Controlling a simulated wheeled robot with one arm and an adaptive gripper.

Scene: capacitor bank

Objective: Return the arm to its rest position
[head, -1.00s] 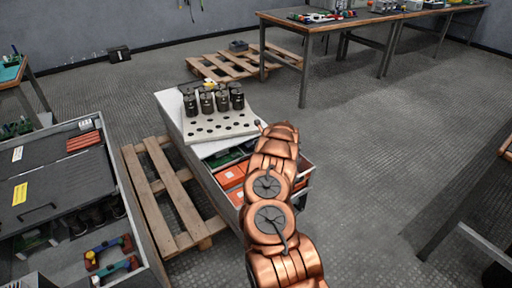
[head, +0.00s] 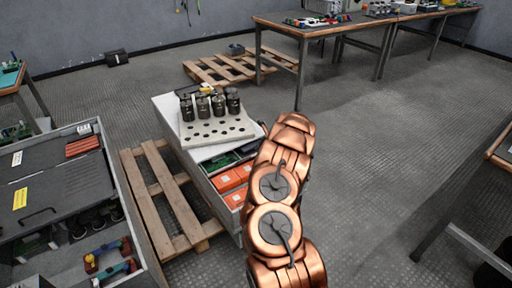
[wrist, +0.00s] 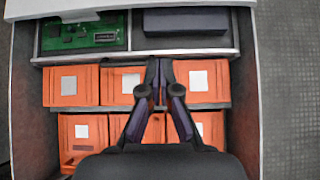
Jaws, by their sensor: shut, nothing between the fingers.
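My copper arm (head: 275,205) rises from the bottom of the head view and leans over the right side of the white cabinet. My gripper (wrist: 158,68) shows in the wrist view, its dark fingers together and empty. It is above an open drawer (wrist: 35,120) of orange boxes (wrist: 78,85), apart from them as far as I can tell. In the head view the gripper is hidden behind the arm.
A perforated tray (head: 218,132) with several dark capacitors (head: 218,105) stands on the cabinet top (head: 168,110). A pallet (head: 165,195) and a grey cabinet (head: 60,180) lie to the left. A workbench (head: 310,30) stands at the back.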

